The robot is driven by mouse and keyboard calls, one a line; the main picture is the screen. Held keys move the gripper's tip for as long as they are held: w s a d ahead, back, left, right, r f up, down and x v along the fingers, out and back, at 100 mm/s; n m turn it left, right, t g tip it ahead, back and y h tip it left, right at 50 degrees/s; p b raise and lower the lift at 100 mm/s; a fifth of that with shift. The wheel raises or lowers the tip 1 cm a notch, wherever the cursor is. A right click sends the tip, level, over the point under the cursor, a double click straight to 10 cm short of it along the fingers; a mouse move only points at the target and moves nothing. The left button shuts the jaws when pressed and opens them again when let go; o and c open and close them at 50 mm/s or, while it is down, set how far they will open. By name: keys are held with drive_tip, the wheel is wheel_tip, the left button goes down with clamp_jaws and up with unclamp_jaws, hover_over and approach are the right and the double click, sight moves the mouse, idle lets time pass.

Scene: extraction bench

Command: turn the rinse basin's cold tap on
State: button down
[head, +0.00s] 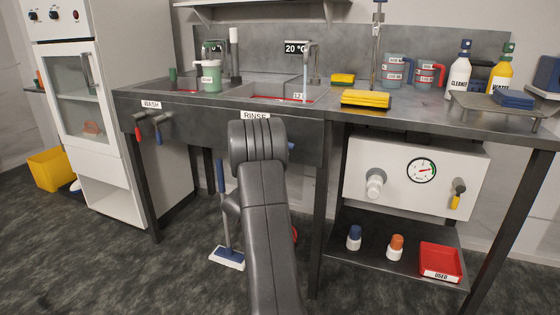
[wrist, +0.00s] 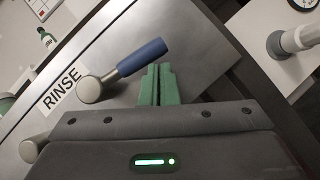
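The rinse basin's cold tap has a blue lever (wrist: 142,57) on a grey round pivot beside the RINSE label (wrist: 62,88) in the wrist view. The lever points sideways, away from the label, rather than hanging down. In the head view only its blue end (head: 291,146) shows past my arm. A thin pale stream shows under the rinse spout (head: 305,72). My gripper (wrist: 157,70) has its green fingers together with nothing visible between them. Their tips are just beside the lever; I cannot tell whether they touch. The head view hides my gripper behind my arm.
A second pivot (wrist: 30,150) beside the label is partly hidden by my gripper. The wash basin's red lever (head: 138,133) and blue lever (head: 158,137) hang down at the left. A panel with a gauge (head: 421,170) stands to the right under the bench.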

idle(0.6)
drive_tip(key=s+a+f+b, duration=0.1)
drive_tip(key=s+a+f, duration=0.3)
drive_tip(key=s+f, duration=0.4)
drive_tip(key=shift+a+f, duration=0.2)
drive_tip(key=shift+f, duration=0.45)
drive_tip(key=w+d+r+p, duration=0.1)
drive_tip(key=w+d+r, duration=0.3)
drive_tip(key=w+r, duration=0.4)
drive_tip(key=shift+d+r, duration=0.2)
drive_tip(key=shift+r, duration=0.55)
drive_tip(key=shift+f, duration=0.1)
